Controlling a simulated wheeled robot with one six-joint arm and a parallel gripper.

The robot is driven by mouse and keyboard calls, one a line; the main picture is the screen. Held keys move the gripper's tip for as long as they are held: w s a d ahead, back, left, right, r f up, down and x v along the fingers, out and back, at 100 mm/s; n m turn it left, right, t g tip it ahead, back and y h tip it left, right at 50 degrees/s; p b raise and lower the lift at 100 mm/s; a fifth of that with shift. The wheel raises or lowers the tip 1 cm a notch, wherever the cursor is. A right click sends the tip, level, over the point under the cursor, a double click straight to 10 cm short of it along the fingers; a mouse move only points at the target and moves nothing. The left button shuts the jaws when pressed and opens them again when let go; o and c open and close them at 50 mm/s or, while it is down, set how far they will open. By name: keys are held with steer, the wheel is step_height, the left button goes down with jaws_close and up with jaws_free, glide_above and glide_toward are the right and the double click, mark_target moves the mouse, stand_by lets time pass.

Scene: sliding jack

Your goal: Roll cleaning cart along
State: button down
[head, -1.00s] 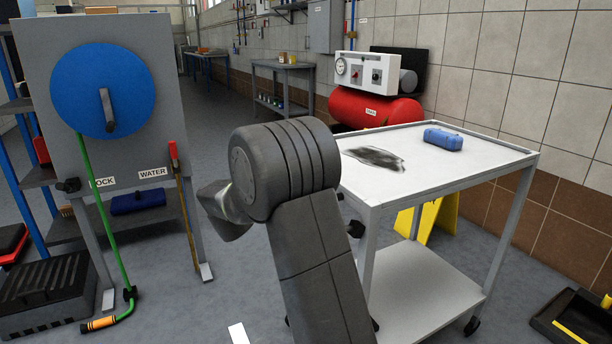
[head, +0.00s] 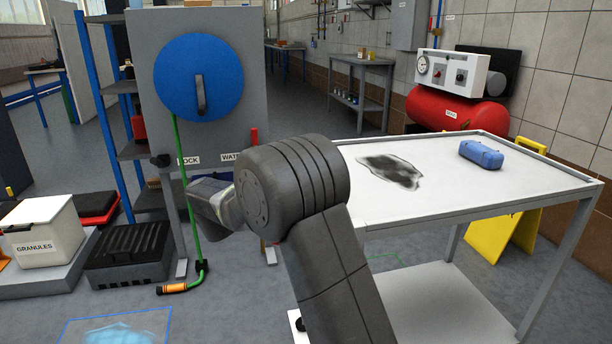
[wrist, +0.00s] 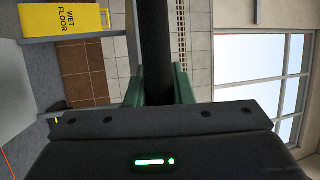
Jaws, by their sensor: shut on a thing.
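The cleaning cart (head: 480,208) is a grey frame with a white top and a lower shelf, standing right of my arm in the head view. A dark smear and a blue case (head: 481,155) are on its top. In the wrist view my gripper (wrist: 157,90) has its green fingers shut on a black bar (wrist: 156,45), which looks like the cart's handle. In the head view my arm hides the fingers and the cart's near left corner.
A blue-outlined floor patch with a light-blue puddle (head: 118,332) lies at bottom left. A granules box (head: 42,230), a black crate (head: 130,250) and a hose panel (head: 235,110) stand left. A yellow wet-floor sign (head: 490,238) and red compressor (head: 455,110) are behind the cart.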

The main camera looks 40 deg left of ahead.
steer(key=shift+s+a, duration=0.15)
steer(key=shift+s, duration=0.1)
steer(key=c, duration=1.3)
jaws_free()
steer(key=shift+o, duration=0.2)
steer(key=p+v, duration=0.2)
steer(key=v, duration=1.1)
steer(key=shift+s+p, duration=0.35)
steer(key=shift+p, duration=0.05)
steer(key=shift+w+a+f, duration=0.1)
steer(key=b+x, duration=0.2)
steer(key=x, duration=1.2)
steer(key=shift+b, duration=0.4)
steer(key=shift+w, duration=0.1)
